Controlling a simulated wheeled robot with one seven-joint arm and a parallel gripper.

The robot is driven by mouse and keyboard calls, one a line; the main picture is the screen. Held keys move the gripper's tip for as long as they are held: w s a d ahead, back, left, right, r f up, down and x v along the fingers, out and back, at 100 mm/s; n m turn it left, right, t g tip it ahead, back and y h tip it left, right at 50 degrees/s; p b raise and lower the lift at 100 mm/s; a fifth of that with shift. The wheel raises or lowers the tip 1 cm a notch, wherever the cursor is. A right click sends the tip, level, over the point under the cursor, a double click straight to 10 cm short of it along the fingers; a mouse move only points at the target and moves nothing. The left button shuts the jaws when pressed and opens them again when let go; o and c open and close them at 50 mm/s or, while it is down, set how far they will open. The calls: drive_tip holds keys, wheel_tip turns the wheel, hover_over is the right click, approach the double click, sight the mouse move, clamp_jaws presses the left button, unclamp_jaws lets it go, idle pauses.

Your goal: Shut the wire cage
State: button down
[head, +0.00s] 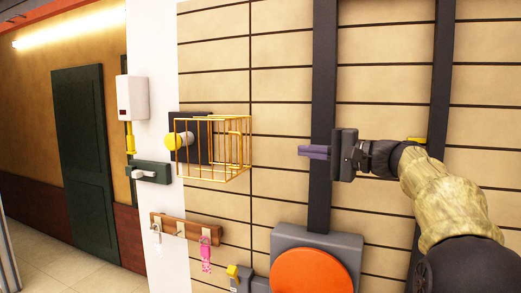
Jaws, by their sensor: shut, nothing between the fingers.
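The wire cage (241,148) is a box of thin orange-yellow bars on the wall, left of centre in the head view. It stands out from a dark square plate (203,127) and reaches to the right past the plate's edge. A round yellow knob (180,141) shows at the plate's left, close to the cage's left bars. I cannot tell exactly how far the cage stands open. My gripper (301,151) is to the right of the cage, apart from it, with its purple fingers shut, empty and pointing left.
Below the cage is a wooden rack (187,229) with hanging keys or tags. A green latch (150,172) and a white box (132,97) are to its left. A large orange disc (311,273) on a grey mount is below my gripper. Dark vertical posts (324,90) run along the wall.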

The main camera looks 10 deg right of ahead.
drive_tip(key=s+a+p+x, duration=0.2)
drive_tip(key=p+x, duration=0.4)
drive_tip(key=x, duration=0.7)
drive_tip(key=shift+f, duration=0.2)
